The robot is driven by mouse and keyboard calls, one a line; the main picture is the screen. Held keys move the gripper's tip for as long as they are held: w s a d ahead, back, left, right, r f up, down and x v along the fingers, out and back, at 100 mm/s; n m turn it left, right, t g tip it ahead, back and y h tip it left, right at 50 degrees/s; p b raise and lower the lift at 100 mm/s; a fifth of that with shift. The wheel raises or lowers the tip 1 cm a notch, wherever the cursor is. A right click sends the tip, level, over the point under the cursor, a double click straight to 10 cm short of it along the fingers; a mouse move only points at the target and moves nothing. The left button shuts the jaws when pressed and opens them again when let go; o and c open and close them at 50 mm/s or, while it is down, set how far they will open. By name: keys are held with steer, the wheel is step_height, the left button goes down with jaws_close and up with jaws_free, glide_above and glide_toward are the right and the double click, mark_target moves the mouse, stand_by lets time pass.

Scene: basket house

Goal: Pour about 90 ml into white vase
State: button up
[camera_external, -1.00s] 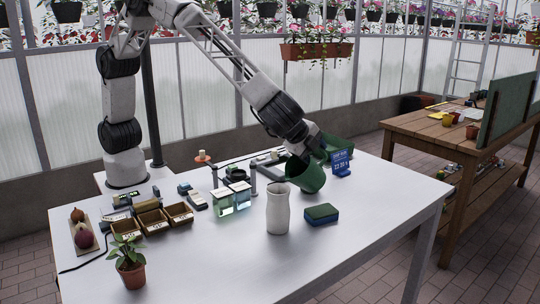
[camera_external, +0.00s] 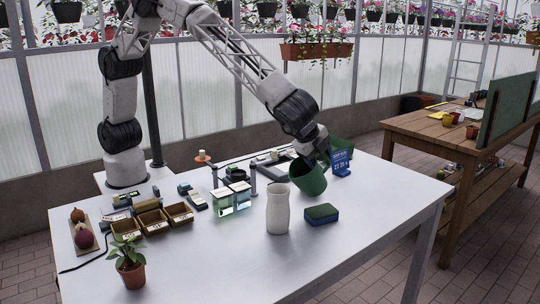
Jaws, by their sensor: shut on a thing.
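The white vase (camera_external: 279,210) stands upright on the white table, with its mouth at the top. A green container (camera_external: 308,181) is to the right of and behind the vase, tilted, with its rim facing up and to the left. My gripper (camera_external: 318,156) is at the container's upper right side and is shut on it. The fingertips are mostly hidden, and I cannot see what is inside the container or the vase. The container appears apart from the vase.
A blue and green sponge (camera_external: 321,213) lies right of the vase. A blue sign (camera_external: 341,162) and another green object (camera_external: 343,145) are behind the gripper. Glass-like containers (camera_external: 232,199) stand left of the vase. The table's front right is clear.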

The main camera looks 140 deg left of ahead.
steer(key=shift+a+f, duration=0.1)
steer(key=shift+a, duration=0.1)
steer(key=shift+a+f+h+b, duration=0.5)
steer(key=shift+a+f+h, duration=0.65)
steer(key=shift+a+h, duration=0.2)
steer(key=shift+w+a+f+h+b, duration=0.1)
steer(key=shift+a+f+h+b, duration=0.4)
steer(key=shift+a+f+h, duration=0.45)
steer(key=shift+a+f+h+b, duration=0.5)
steer(key=shift+a+f+h, duration=0.2)
steer(key=shift+f+h, duration=0.3)
steer(key=shift+f, duration=0.15)
